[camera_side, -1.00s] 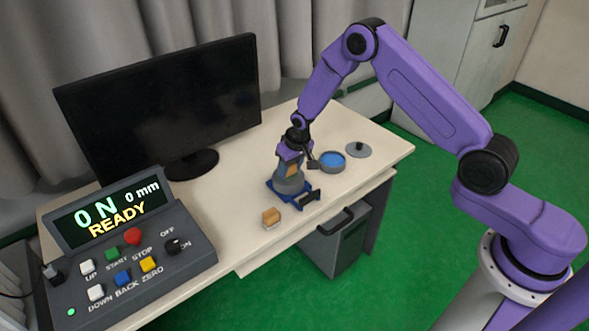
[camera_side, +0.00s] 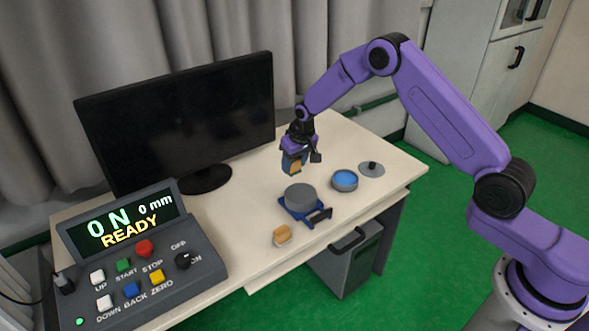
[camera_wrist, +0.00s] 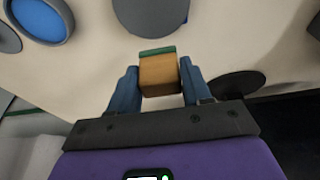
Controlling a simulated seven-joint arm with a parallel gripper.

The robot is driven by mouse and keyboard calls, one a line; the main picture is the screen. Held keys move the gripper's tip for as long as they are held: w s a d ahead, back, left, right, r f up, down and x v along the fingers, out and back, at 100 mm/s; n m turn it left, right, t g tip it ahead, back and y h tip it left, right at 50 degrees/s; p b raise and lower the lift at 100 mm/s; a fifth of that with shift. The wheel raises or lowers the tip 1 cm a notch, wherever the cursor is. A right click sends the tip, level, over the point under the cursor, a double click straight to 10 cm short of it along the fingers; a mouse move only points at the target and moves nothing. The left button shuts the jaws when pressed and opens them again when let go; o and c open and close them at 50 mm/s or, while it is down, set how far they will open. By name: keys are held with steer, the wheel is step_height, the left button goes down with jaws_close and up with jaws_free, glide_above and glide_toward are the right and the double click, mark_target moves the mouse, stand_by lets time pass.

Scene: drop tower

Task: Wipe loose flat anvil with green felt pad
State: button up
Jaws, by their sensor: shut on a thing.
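My gripper (camera_side: 295,155) is shut on a tan block with a green felt face (camera_side: 292,168). In the wrist view the block (camera_wrist: 159,75) sits between the blue fingers, its green edge on the far side. A thick, flat-topped grey disc (camera_side: 300,194), which looks like the anvil, rests in a blue holder (camera_side: 290,212) with a dark clamp handle. My gripper and the pad are raised above and apart from this disc. The grey disc also shows at the top of the wrist view (camera_wrist: 150,15), partly cut off.
A round dish with a blue inside (camera_side: 344,179) and a thin grey disc with a knob (camera_side: 371,169) lie to the right. A small tan and white block (camera_side: 282,235) lies near the front edge. A monitor (camera_side: 180,120) and control box (camera_side: 140,250) reading READY stand at left.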

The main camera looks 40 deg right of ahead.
steer(key=shift+r, duration=1.35)
